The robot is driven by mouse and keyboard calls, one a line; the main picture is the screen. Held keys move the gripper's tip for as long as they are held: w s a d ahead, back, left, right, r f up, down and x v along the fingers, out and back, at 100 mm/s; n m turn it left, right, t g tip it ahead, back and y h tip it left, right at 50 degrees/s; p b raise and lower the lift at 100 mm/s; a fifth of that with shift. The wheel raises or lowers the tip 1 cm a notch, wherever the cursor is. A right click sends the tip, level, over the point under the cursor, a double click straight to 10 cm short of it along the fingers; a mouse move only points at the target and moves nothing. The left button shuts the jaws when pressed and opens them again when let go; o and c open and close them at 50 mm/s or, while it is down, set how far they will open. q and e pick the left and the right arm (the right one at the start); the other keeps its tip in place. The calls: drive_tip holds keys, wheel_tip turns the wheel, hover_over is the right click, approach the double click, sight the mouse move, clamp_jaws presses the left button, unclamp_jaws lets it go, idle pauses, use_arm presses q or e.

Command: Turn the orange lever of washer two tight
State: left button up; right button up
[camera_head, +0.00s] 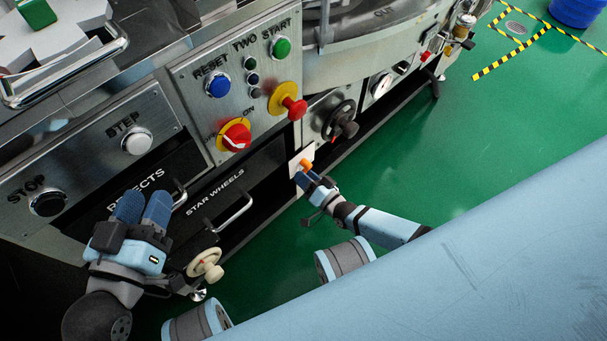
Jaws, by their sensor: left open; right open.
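The orange lever (307,164) sits on a pale plate (296,160) low on the machine front, right of the drawers and below the black handwheel. My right gripper (307,180) is just below the lever, its fingertips at or very near it. I cannot tell whether the fingers touch the lever or stand around it. My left gripper (143,206) is open and empty in front of the drawer marked REJECTS, at the lower left.
A black handwheel (341,122) juts out above the lever. A cream handwheel (207,266) is right of my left gripper. A red knob (235,136) and red stop button (295,107) stick out above. Drawer handles (234,211) protrude. Green floor (480,130) is clear at right.

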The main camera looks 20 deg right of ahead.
use_arm(q)
wheel_tip(320, 180, up, 3)
drive_tip(key=shift+a+r+t+p, duration=0.1)
drive_tip(key=shift+t+p, duration=0.5)
drive_tip(key=shift+p, duration=0.25)
use_arm(e)
drive_tip(key=v, duration=0.6)
drive_tip(key=shift+s, duration=0.25)
drive_tip(key=shift+d, duration=0.15)
